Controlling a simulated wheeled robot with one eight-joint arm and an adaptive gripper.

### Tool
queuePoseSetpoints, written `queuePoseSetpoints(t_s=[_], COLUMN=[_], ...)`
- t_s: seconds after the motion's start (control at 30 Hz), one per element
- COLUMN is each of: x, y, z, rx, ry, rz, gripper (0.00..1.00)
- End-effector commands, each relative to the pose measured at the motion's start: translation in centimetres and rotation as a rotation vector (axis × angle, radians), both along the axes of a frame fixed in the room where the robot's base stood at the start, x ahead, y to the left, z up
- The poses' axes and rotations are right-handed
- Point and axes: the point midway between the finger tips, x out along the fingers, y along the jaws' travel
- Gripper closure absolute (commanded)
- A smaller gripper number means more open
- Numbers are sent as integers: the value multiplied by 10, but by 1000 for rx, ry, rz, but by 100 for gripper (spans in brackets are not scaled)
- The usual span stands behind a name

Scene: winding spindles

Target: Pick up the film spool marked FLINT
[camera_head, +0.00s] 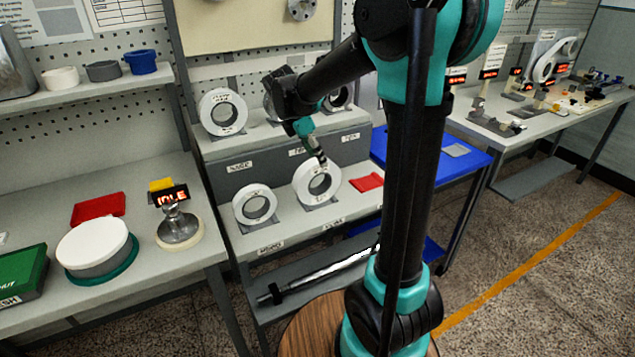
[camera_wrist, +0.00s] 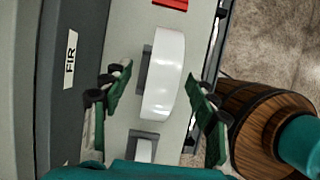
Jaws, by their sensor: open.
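Several white ring-shaped film spools stand on edge on a two-level grey shelf. On the lower level are a larger spool (camera_head: 303,192) and a smaller spool (camera_head: 241,209) to its left. A further spool (camera_head: 223,128) stands on the upper level at left; others there are partly hidden by my arm. The markings are too small to read as FLINT. My gripper (camera_head: 322,160) is at the larger lower spool. In the wrist view, my open gripper (camera_wrist: 163,98) has one finger on each side of this spool (camera_wrist: 170,75), with visible gaps. The smaller spool (camera_wrist: 144,150) is below it.
The riser behind the lower level bears a FIR label (camera_wrist: 71,60). A red piece (camera_head: 369,182) lies right of the larger spool. A side table at left holds a white round container (camera_head: 92,243) and an IDLE display (camera_head: 171,195). A blue table (camera_head: 455,165) stands right.

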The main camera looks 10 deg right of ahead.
Motion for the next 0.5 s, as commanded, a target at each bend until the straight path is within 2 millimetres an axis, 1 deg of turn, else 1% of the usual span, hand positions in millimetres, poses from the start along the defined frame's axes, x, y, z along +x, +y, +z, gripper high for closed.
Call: queuePoseSetpoints(t_s=[0.03,0.1,0.27,0.37,0.5], x=[1,2,2,0,-1], y=[-3,-5,-7,-9,-13], z=[-6,-12,-19,-31,-51], rx=[0,0,0,0,0], ry=[1,1,0,0,0], rz=[-1,0,0,0,-1], gripper=[41,41,41,41,41])
